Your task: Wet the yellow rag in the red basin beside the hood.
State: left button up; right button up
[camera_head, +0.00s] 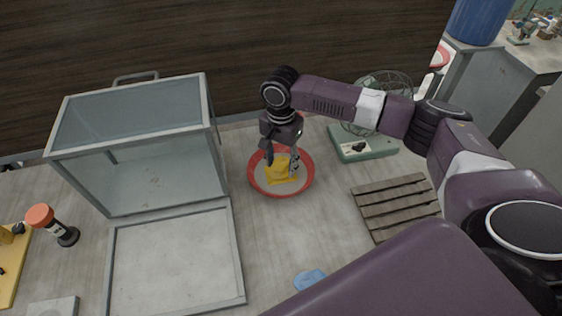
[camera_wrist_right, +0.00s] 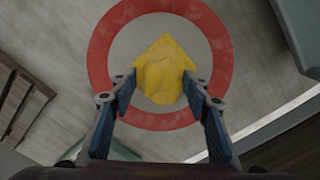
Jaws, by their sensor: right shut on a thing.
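The red basin (camera_head: 309,178) stands on the counter just right of the glass hood (camera_head: 150,150). It has a red rim and a pale inside. The yellow rag (camera_head: 281,172) is in the basin area, crumpled. My right gripper (camera_head: 281,162) points down over the basin and is shut on the rag. In the right wrist view the rag (camera_wrist_right: 161,72) sits between the two fingertips, in front of the basin (camera_wrist_right: 103,55). I cannot tell whether the rag touches the basin's bottom, and no water can be made out. My left gripper is not in view.
A green desk fan (camera_head: 365,147) stands behind and right of the basin. A wooden slatted rack (camera_head: 395,205) lies to the right. A blue cloth-like piece (camera_head: 309,279) lies in front. The counter before the basin is clear.

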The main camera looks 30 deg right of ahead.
aim_at(280, 164)
jog(key=shift+f, duration=0.35)
dwell(0.3)
jog(key=shift+s+f+p, duration=0.1)
jog(key=shift+f+p, duration=0.05)
jog(key=shift+p, duration=0.55)
dwell(2.4)
notch_tip(280, 164, up, 7)
jog(key=p, duration=0.9)
dwell(0.4)
jog(key=shift+a, duration=0.1)
dwell(0.4)
